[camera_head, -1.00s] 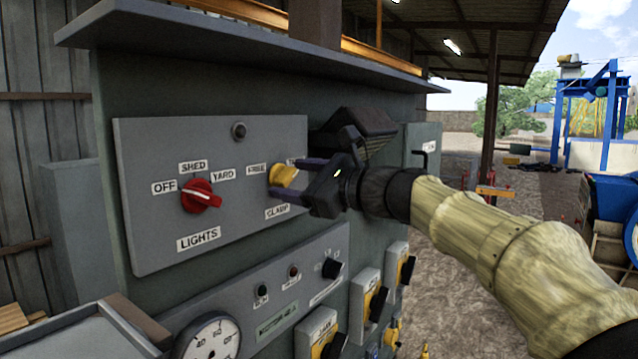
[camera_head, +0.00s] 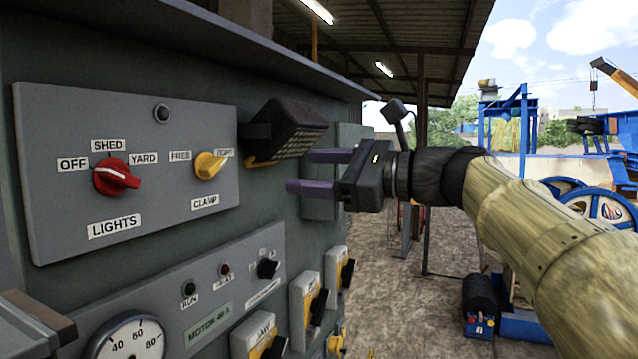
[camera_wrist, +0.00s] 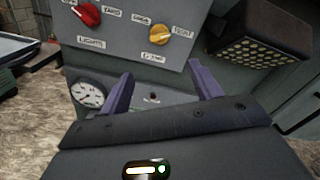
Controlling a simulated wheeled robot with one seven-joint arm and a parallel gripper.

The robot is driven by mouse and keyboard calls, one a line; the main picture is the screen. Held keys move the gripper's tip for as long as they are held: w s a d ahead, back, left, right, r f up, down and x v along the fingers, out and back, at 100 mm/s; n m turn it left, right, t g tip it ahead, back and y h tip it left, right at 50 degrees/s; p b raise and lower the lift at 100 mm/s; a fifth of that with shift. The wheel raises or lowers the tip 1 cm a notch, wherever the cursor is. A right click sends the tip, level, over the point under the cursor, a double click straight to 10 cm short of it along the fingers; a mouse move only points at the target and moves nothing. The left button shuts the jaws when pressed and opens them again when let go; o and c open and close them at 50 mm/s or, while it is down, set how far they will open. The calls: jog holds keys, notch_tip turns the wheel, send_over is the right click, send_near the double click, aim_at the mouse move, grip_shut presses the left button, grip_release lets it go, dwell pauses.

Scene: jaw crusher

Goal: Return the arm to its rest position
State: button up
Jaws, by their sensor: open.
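My gripper (camera_head: 322,172) is open and empty in the head view, its two purple fingers pointing left toward the control cabinet. It stands right of the yellow CLAMP knob (camera_head: 209,165) and apart from it. My arm reaches in from the lower right. In the wrist view, the gripper's fingers (camera_wrist: 156,90) are spread with nothing between them. The yellow knob (camera_wrist: 157,33) shows above them, its pointer toward the TIGHT label. The red LIGHTS knob (camera_head: 116,177) is on the same grey panel (camera_head: 60,215); it also shows in the wrist view (camera_wrist: 87,14).
A dark lamp housing (camera_head: 287,128) sticks out from the cabinet close to my fingers. Below are a gauge (camera_head: 125,340) and several yellow-and-black switches (camera_head: 310,302). Open gravel ground (camera_head: 385,290) lies right of the cabinet. Blue machinery with wheels (camera_head: 590,205) stands farther right.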

jog(key=shift+s+d, duration=0.1)
jog(key=shift+d, duration=0.1)
jog(key=w+d+f+n+h, duration=0.1)
jog(key=d+f+h, duration=0.15)
jog(key=f, duration=0.85)
jog(key=d+f+n+g+h, duration=0.15)
jog(key=f+h, duration=0.25)
jog(key=f, duration=0.6)
jog(key=w+d+f+n+h, duration=0.1)
jog(key=d+f+h, duration=0.25)
jog(key=f, duration=0.75)
jog(key=s+d+f+n+g+h, duration=0.1)
jog(key=s+d+f+n+h, duration=0.2)
jog(key=s+f+n, duration=0.3)
jog(key=s+d+f+n+g+h, duration=0.2)
jog(key=s+d+f+n, duration=0.4)
jog(key=f, duration=0.9)
jog(key=s+n+h, duration=0.1)
jog(key=s, duration=0.2)
jog(key=shift+s+f+h, duration=0.2)
jog(key=shift+f+h, duration=0.1)
jog(key=shift+c, duration=0.4)
